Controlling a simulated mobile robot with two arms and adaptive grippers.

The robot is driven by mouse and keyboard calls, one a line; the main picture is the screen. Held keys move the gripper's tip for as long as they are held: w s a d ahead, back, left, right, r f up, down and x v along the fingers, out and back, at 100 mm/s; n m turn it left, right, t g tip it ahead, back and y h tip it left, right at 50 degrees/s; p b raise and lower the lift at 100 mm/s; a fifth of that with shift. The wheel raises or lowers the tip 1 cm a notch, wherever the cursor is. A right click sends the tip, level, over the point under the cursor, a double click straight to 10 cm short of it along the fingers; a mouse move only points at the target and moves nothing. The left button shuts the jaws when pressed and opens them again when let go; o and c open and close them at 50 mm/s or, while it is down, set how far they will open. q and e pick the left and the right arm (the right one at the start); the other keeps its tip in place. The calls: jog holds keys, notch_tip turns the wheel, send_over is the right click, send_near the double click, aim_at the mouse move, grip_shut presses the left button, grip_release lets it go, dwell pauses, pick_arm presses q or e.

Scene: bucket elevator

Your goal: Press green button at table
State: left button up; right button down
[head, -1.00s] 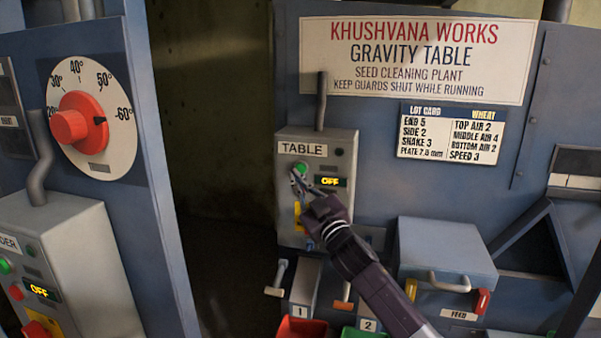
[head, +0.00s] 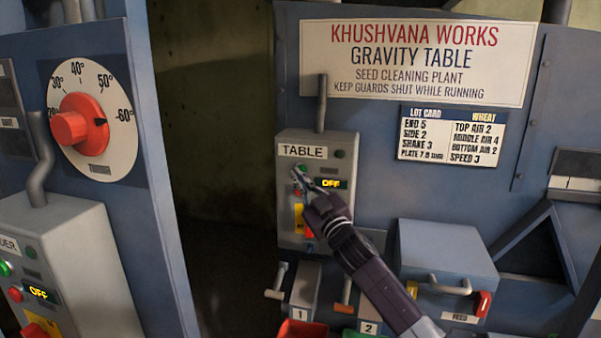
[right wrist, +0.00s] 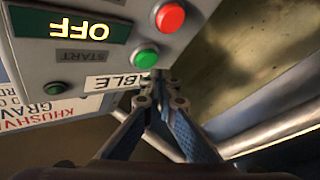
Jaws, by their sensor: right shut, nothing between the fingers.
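The grey TABLE control box (head: 287,232) is mounted on the blue machine. Its green button (head: 302,167) is partly covered by my right gripper in the head view. The green button (right wrist: 146,58) shows upside down in the right wrist view, with the red button (right wrist: 170,17) beyond it. My right gripper (head: 298,177) is shut and empty, its tips right at the green button. In the right wrist view the gripper (right wrist: 160,80) has its tips close by the button; I cannot tell whether they touch. The display (head: 331,183) reads OFF. My left gripper is out of view.
Another control box (head: 75,235) with its own green and red buttons stands at left, under a red dial (head: 80,122). A grey FEED box (head: 447,250) with a handle and several levers sit below right. A dark gap (head: 220,150) separates the machines.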

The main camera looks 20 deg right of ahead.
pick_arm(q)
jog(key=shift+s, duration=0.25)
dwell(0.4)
pick_arm(e)
jog(key=shift+w+d, duration=0.1)
jog(key=shift+w, duration=0.05)
jog(key=shift+w+d, duration=0.1)
jog(key=shift+w, duration=0.1)
jog(key=shift+w+d, duration=0.35)
jog(key=shift+w, duration=0.05)
dwell(0.9)
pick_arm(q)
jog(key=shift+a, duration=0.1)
pick_arm(e)
jog(key=shift+s+a, duration=0.1)
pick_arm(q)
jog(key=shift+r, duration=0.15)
pick_arm(e)
jog(key=shift+s+a, duration=0.4)
jog(key=shift+s, duration=0.25)
jog(key=shift+a, duration=0.1)
